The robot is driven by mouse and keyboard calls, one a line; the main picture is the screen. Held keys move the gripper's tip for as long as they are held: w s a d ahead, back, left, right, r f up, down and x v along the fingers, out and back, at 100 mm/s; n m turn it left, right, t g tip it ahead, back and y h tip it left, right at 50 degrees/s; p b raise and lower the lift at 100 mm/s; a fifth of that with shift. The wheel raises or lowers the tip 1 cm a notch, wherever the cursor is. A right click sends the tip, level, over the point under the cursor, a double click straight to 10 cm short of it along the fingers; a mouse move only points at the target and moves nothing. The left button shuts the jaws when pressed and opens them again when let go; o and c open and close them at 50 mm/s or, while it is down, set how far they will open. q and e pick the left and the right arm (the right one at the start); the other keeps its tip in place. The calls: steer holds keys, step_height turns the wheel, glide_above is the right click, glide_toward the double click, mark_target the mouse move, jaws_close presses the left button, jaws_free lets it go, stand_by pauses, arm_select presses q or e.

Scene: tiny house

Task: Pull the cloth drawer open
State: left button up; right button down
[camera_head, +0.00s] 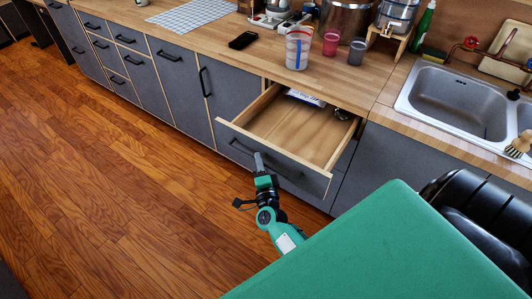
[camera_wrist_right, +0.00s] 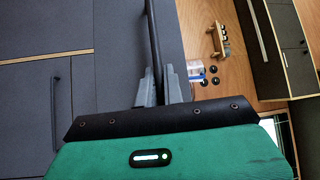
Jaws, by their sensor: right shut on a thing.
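The drawer (camera_head: 229,133) has a grey front and pale wooden sides, and stands pulled out from the counter. A few things lie inside at its back, among them a white packet (camera_head: 305,98). My right gripper (camera_head: 259,162) is at the dark bar handle (camera_head: 287,173) on the drawer front. In the right wrist view the gripper's fingers (camera_wrist_right: 160,84) are shut on this bar (camera_wrist_right: 153,35), one on each side. My left gripper is not in view.
Cups (camera_head: 299,47), a black phone (camera_head: 243,40) and a large pot (camera_head: 346,18) stand on the wooden counter above. A sink (camera_head: 458,100) is at the right. More grey cabinets (camera_head: 175,83) run left. The wooden floor (camera_head: 110,190) before them is clear.

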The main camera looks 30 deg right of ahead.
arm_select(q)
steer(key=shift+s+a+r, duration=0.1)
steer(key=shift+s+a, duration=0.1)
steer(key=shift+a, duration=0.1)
arm_select(e)
steer(key=a, duration=0.1)
steer(key=s+a, duration=0.1)
steer(key=a, duration=0.1)
steer(key=s+a, duration=0.1)
steer(key=a, duration=0.1)
steer(key=shift+s+a, duration=0.15)
steer(key=shift+a, duration=0.05)
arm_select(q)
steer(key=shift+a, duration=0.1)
arm_select(e)
steer(key=c, duration=1.5)
jaws_free()
steer(key=shift+s+f, duration=0.1)
